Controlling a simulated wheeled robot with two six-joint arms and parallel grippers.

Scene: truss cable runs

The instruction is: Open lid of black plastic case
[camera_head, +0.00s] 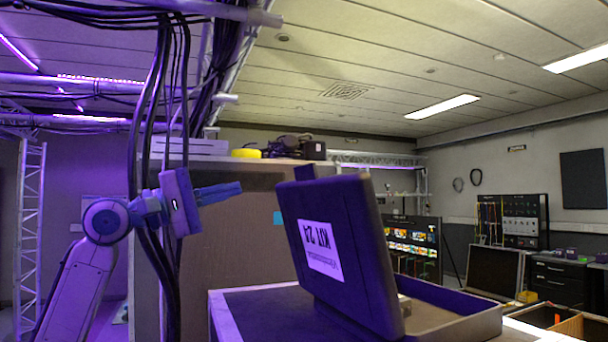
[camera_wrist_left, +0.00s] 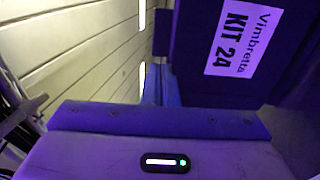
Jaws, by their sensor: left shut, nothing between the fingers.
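The black plastic case stands on a table, with its lid (camera_head: 345,215) raised steeply and leaning a little to the left. The lid's outer face carries a white "Vimbretta KIT 24" label, upside down in the head view. The open case base (camera_head: 478,322) shows to the right of the lid, its inside partly hidden by it. My left gripper (camera_head: 240,188) is shut and empty, left of the lid with a gap between. In the left wrist view the lid (camera_wrist_left: 198,75) fills the upper right. My right gripper is not in view.
The table top (camera_head: 260,310) is bare left of the case. Dark cables (camera_head: 160,100) hang close by my left arm. A tall cabinet (camera_head: 235,235) stands behind, with a yellow roll (camera_head: 246,153) on top. Open wooden boxes (camera_head: 580,325) stand at the lower right.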

